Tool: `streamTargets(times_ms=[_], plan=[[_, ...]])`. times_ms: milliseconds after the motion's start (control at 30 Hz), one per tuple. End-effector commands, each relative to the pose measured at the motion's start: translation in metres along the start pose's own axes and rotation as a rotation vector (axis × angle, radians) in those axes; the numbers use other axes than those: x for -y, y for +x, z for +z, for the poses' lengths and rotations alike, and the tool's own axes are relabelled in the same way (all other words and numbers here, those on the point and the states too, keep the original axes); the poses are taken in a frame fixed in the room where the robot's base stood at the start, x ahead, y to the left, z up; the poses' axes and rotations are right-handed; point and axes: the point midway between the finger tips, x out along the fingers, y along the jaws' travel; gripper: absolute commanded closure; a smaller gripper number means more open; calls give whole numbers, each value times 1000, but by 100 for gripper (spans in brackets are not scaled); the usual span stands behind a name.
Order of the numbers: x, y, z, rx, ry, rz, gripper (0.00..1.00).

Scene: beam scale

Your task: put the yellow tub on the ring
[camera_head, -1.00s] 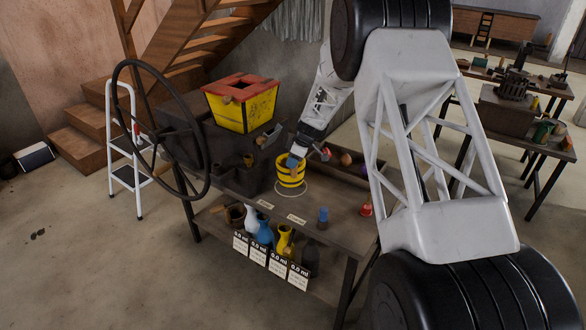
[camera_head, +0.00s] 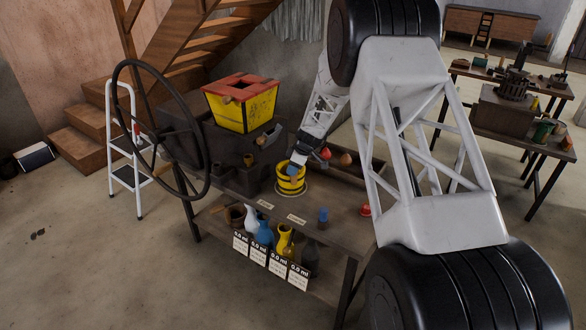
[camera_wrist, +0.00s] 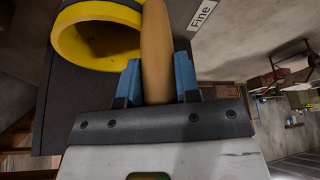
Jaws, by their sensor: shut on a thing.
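The yellow tub (camera_head: 289,184) has dark bands and stands out over the table in the head view. Its open rim (camera_wrist: 98,40) shows at the upper left of the wrist view. My gripper (camera_head: 294,168) is at the tub's upper side. In the wrist view its blue fingertips (camera_wrist: 157,80) are shut on a tan handle (camera_wrist: 157,50) beside the tub's rim. The pale ring (camera_head: 293,196) lies on the table and shows around and below the tub's base. I cannot tell whether the base touches the table.
A yellow and red hopper (camera_head: 243,105) and a large dark wheel (camera_head: 118,66) stand to the left. A dark tray (camera_head: 365,168) with small items is behind the tub. A blue item (camera_head: 323,217) and a red item (camera_head: 366,209) stand on the table to the right.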

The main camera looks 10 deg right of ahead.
Motion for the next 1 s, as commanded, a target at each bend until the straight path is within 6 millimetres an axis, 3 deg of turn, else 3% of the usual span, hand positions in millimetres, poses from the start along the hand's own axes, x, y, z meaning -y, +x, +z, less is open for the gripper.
streamTargets(times_ms=[133, 167, 300, 733, 1000], plan=[[0, 2, 1, 0, 0, 0, 100], [0, 3, 1, 0, 0, 0, 67], [0, 2, 1, 0, 0, 0, 45], [0, -2, 0, 0, 0, 1, 44], [0, -26, 0, -1, 1, 2, 44]])
